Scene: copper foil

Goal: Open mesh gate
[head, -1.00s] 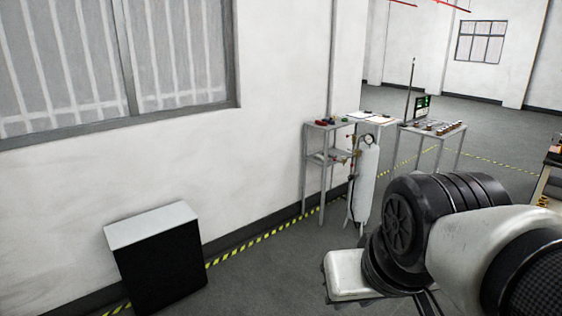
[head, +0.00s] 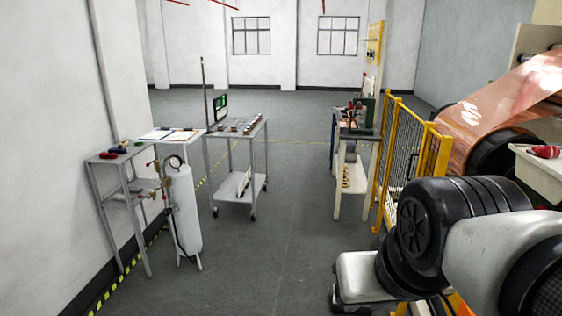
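A yellow-framed panel with dark mesh (head: 404,148) stands upright at the right of the head view, beside the copper foil machine. It is seen at a steep angle, and my arm covers its lower near part. I cannot tell which part of the yellow frame is the gate, whether it is open or shut, or where a latch is. My black and white arm fills the lower right, in front of and nearer than the mesh. My gripper's fingers cannot be made out in the view.
A copper foil sheet (head: 505,105) runs over rollers behind the mesh. A workbench (head: 352,185) with tools stands just left of it. A grey cart (head: 229,150), a white gas cylinder (head: 187,212) and a side table (head: 118,160) stand at left. The floor (head: 285,235) between is clear.

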